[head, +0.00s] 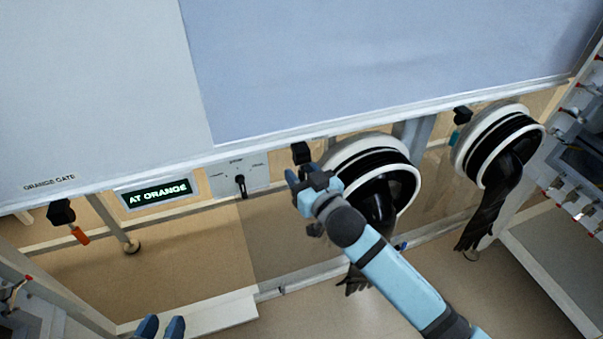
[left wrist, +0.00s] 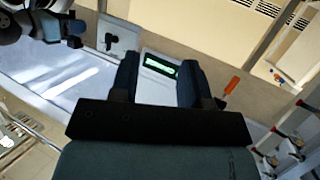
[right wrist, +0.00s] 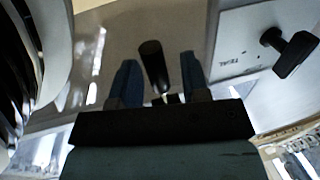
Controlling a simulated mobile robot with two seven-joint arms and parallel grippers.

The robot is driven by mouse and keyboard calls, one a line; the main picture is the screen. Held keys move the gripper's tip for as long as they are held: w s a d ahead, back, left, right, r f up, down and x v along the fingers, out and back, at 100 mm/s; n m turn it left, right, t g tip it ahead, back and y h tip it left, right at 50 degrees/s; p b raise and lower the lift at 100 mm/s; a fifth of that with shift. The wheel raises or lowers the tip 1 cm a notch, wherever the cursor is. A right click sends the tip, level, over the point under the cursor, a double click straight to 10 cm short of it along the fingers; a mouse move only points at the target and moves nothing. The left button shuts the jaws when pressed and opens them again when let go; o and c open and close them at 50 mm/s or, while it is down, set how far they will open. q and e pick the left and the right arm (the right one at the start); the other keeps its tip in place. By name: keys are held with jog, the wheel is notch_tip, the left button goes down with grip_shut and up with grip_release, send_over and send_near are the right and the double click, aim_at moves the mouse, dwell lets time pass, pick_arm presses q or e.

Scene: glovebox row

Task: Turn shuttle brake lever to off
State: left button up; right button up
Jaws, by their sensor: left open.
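A black lever handle (right wrist: 152,60), likely the shuttle brake lever, appears between the fingers of my right gripper (right wrist: 158,85) in the right wrist view. The fingers stand apart; I see no clear contact with it. In the head view, a black block (head: 300,152) sits under the bench edge just above my right gripper (head: 303,181), and the handle is mostly hidden. No off marking is readable. My left gripper (head: 160,327) is open and empty at the bottom edge, well away from the lever. In the left wrist view its fingers (left wrist: 157,82) are apart.
A selector panel (head: 259,178) with a black knob (head: 240,185) is left of my right gripper. Further left are the "AT ORANGE" display (head: 157,193) and an orange handle (head: 79,235). A glove port (head: 403,155) stands close on the right, another (head: 459,160) beyond it.

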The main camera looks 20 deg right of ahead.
grip_shut()
pick_arm(q)
jog(key=shift+r, duration=0.1)
jog(key=shift+p, duration=0.3)
pick_arm(e)
jog(key=shift+r, duration=0.1)
